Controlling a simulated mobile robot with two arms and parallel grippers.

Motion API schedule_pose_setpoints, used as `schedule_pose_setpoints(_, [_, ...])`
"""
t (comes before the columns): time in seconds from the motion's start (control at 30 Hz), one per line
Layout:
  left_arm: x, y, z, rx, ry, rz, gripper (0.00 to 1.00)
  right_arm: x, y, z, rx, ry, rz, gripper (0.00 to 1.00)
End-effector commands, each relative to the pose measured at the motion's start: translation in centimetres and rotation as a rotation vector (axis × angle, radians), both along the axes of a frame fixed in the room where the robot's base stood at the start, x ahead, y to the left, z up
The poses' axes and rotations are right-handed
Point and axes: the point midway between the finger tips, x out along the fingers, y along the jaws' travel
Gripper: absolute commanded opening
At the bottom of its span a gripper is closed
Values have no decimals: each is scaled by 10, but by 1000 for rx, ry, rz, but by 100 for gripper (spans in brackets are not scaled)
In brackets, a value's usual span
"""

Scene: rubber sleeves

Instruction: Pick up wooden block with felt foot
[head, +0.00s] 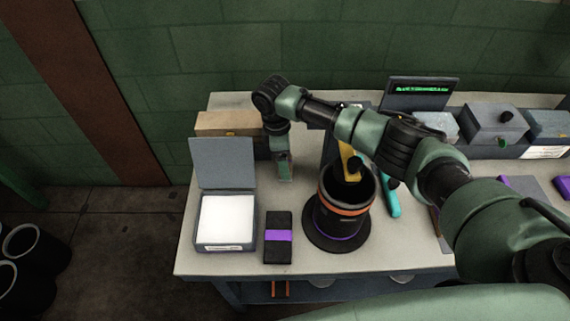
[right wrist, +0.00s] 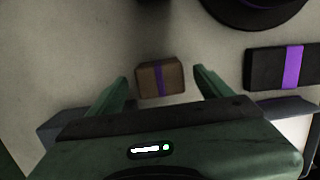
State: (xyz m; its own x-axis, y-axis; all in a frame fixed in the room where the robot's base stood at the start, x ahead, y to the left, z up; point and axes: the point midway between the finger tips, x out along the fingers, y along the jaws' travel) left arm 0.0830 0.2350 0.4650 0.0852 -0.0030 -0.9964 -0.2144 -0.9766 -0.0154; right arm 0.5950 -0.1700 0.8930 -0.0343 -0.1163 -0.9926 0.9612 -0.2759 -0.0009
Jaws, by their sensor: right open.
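A small brown wooden block (right wrist: 150,82) with a purple band lies on the pale tabletop in the right wrist view. A felt foot cannot be made out. My right gripper (right wrist: 161,80) is open, with one finger to each side of the block in that view; neither finger visibly touches it. In the head view my right gripper (head: 284,176) points down over the table behind the black box with a purple band, and the block is not visible there. My left gripper is not in view.
A black box with a purple band (head: 279,222) and an open grey box with a white inside (head: 226,221) stand in front. A black cylinder (head: 338,214) on a round base is to the right. A tan box (head: 228,122) stands behind.

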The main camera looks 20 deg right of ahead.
Motion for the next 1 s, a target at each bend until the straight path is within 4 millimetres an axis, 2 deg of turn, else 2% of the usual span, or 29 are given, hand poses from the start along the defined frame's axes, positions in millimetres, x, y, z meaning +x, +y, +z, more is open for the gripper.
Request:
schedule_pose_setpoints(0.13, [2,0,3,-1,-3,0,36,-1,-1,-13,0,1,0,80])
schedule_pose_setpoints(0.33, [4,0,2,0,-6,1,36,-1,-1,-14,1,-1,0,80])
schedule_pose_setpoints(0.37, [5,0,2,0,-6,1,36,-1,-1,-14,1,-1,0,77])
schedule_pose_setpoints(0.5, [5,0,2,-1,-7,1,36,-1,-1,-14,1,-1,0,38])
schedule_pose_setpoints(0.6, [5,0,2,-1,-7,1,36,-1,-1,-14,1,-1,0,13])
schedule_pose_setpoints(0.87, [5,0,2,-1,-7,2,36,0,-1,-12,1,-1,-1,13])
schedule_pose_setpoints(1.0, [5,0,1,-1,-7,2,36,0,-1,-5,1,-3,-1,13])
